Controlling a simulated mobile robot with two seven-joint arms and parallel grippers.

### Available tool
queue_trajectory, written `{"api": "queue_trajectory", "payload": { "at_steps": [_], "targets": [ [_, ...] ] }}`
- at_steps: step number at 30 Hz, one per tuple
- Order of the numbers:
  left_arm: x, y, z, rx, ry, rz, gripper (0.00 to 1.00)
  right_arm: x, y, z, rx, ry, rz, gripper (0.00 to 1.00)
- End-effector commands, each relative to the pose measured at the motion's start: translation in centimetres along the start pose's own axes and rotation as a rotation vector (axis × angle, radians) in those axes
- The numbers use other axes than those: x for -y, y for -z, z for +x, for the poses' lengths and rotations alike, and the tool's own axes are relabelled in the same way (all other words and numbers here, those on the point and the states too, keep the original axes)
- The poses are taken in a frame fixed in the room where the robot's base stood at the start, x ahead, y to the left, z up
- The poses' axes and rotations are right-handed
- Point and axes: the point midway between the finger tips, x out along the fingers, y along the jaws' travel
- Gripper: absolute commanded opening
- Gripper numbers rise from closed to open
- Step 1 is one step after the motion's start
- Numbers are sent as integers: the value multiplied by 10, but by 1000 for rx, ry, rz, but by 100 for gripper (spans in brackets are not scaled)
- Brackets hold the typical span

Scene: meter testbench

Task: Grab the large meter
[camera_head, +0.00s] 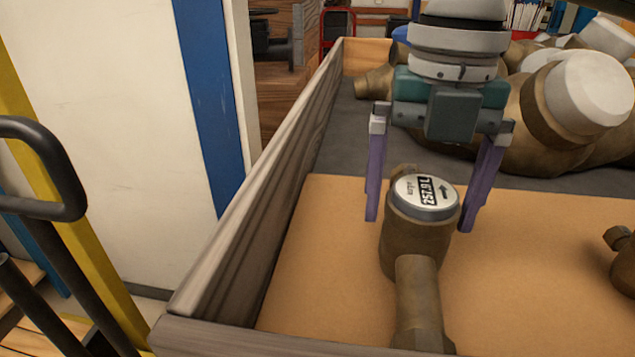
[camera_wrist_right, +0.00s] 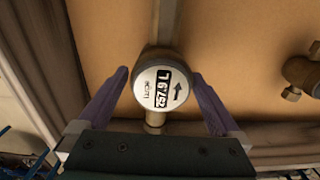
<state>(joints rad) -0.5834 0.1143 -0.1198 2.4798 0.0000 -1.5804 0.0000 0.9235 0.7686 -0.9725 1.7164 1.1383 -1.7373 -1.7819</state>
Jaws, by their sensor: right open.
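The large meter (camera_head: 416,245) is a brown metal body with a pipe and a round white face reading 757.9 L or similar. It lies on the tan board at the front of the wooden crate. My right gripper (camera_head: 418,220) is open, with one purple finger on each side of the meter's head and a visible gap. In the right wrist view the meter face (camera_wrist_right: 160,90) lies between the two spread fingers (camera_wrist_right: 163,100). I cannot tell from the pictures how far down the fingers reach beside the body. My left gripper is not in view.
The crate's wooden wall (camera_head: 270,190) runs along the left, with a front edge (camera_head: 260,340) near me. Larger brown meters with white caps (camera_head: 590,90) lie piled at the back right. A smaller brown fitting (camera_head: 625,262) sits at the right edge. The board between is clear.

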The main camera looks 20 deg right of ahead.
Motion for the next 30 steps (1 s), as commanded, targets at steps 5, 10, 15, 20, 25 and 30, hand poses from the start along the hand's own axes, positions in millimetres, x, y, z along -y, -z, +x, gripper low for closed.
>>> {"api": "queue_trajectory", "payload": {
  "at_steps": [5, 10, 15, 20, 25, 30],
  "targets": [
    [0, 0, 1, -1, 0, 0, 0, 2, 1, 25, -3, 2, 0, 100],
    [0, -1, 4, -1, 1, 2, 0, 2, 0, 48, 0, 1, 1, 100],
    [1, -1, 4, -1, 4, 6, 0, 2, 0, 53, 1, 0, -1, 100],
    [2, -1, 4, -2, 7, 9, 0, 2, 0, 53, 2, 0, -1, 96],
    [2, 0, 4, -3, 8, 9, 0, 2, 0, 53, 2, 0, 0, 76],
    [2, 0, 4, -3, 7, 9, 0, 2, 0, 52, 2, 0, 0, 57]
  ]
}}
